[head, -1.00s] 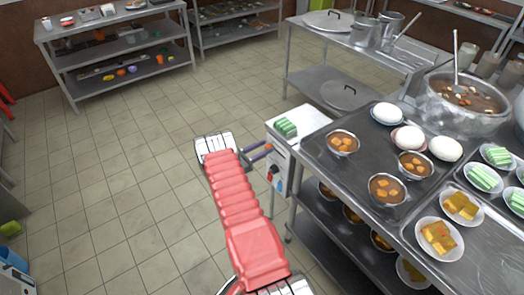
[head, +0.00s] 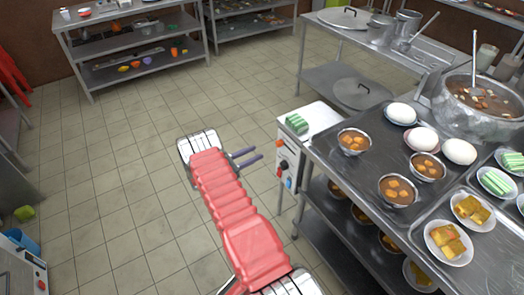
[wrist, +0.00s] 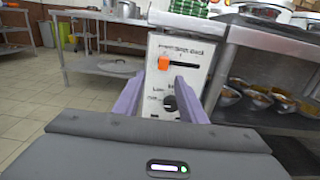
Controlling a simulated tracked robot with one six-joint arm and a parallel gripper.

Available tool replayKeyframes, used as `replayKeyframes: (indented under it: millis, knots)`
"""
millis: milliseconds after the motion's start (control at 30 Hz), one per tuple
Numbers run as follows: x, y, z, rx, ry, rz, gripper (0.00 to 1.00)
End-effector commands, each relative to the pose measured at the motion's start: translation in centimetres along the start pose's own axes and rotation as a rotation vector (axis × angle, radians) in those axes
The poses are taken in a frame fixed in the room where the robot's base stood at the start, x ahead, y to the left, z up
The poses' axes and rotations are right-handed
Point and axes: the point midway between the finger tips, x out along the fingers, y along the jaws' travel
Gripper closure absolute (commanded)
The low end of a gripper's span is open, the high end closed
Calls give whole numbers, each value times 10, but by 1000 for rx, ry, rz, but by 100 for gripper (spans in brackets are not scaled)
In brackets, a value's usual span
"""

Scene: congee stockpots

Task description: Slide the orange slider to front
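The orange slider (wrist: 164,61) shows in the wrist view at the left end of a dark horizontal slot (wrist: 185,65) on a white control box (wrist: 205,50). In the head view the box (head: 313,115) stands at the left end of the steel counter, its panel facing left. A small orange-red part (head: 289,182) shows there, too small to identify surely. My gripper (head: 259,151) is open and empty, left of the panel with a gap. In the wrist view its purple fingers (wrist: 160,77) are spread below and either side of the slider.
A dark round knob (wrist: 169,103) sits lower on the panel, partly between the fingers. The counter (head: 335,165) with bowls and plates lies right of the box. A green striped item (head: 297,123) rests on the box top. Tiled floor (head: 125,190) is open to the left.

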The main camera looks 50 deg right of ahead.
Motion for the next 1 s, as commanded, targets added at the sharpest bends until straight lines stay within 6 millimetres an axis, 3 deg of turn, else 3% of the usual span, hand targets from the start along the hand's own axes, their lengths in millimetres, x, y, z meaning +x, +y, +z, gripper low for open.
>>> replayKeyframes:
  millis: [100,267,1000]
  knots:
    - [-16,1,0,0,0,1,62]
    - [-26,1,0,0,0,1,62]
    - [-26,1,-6,33,24,-1,62]
